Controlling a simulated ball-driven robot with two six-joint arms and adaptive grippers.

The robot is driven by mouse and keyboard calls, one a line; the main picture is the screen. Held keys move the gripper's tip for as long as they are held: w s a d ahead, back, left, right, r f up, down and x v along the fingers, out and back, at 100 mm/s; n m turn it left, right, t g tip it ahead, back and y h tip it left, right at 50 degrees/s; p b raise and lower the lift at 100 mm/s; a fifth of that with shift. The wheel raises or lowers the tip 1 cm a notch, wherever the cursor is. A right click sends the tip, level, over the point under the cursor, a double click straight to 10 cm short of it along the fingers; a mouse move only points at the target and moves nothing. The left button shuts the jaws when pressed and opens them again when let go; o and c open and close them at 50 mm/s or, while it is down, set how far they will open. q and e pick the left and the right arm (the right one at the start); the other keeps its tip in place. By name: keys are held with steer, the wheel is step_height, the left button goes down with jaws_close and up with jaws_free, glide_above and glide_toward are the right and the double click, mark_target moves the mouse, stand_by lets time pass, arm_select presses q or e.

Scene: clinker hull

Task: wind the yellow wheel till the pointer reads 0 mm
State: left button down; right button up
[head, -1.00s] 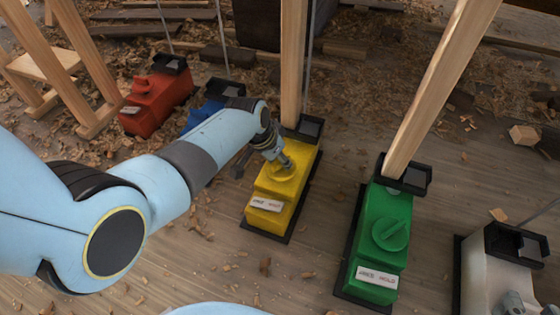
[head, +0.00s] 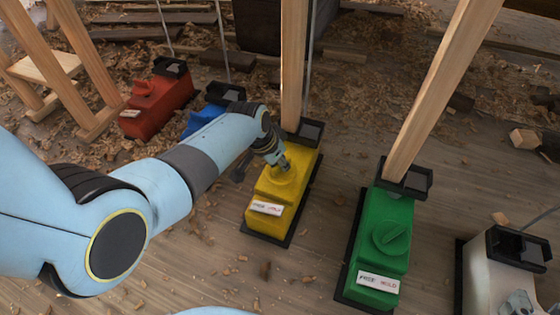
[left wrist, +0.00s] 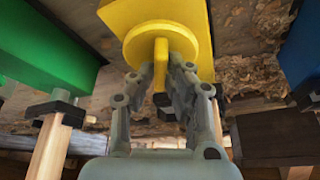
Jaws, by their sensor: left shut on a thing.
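The yellow wheel (head: 283,177) is a round knob with a raised bar, on top of the yellow box (head: 278,226). My left gripper (head: 281,162) is at this wheel. In the left wrist view, the fingers of my left gripper (left wrist: 160,88) stand on either side of the bar of the yellow wheel (left wrist: 161,38) and are shut on it. No pointer or millimetre scale can be read in either view. My right gripper (head: 518,303) shows only in part at the bottom right corner, in front of the white box; its jaws cannot be made out.
A green box (head: 378,245) with its own knob stands right of the yellow one, and a white box (head: 487,270) beyond it. Red (head: 158,100) and blue (head: 203,116) boxes stand at the back left. Wooden props rise from the yellow and green boxes. Shavings litter the floor.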

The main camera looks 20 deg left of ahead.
arm_select(q)
steer(key=shift+m, duration=0.4)
steer(key=shift+w+a+m+g+h+p, duration=0.1)
steer(key=shift+m+g+h+p, duration=0.35)
steer(key=shift+m, duration=0.65)
steer(key=shift+m+h, duration=0.35)
steer(key=shift+m, duration=0.45)
arm_select(e)
steer(key=s+f+g, duration=0.2)
steer(key=s+f, duration=0.2)
steer(key=s, duration=0.1)
arm_select(q)
steer(key=shift+m+g, duration=0.25)
steer(key=shift+m, duration=0.25)
steer(key=m+g+b, duration=0.1)
steer(key=m, duration=0.3)
steer(key=shift+w+f+m+g+h+b, duration=0.1)
steer(key=shift+m+g+h+b, duration=0.25)
steer(key=shift+m+g+h, duration=0.05)
steer(key=shift+m, duration=0.5)
arm_select(e)
steer(key=w+r+t, duration=0.4)
steer(key=w+r, duration=0.5)
steer(key=shift+a+r+n+t, duration=0.3)
steer(key=shift+t, duration=0.1)
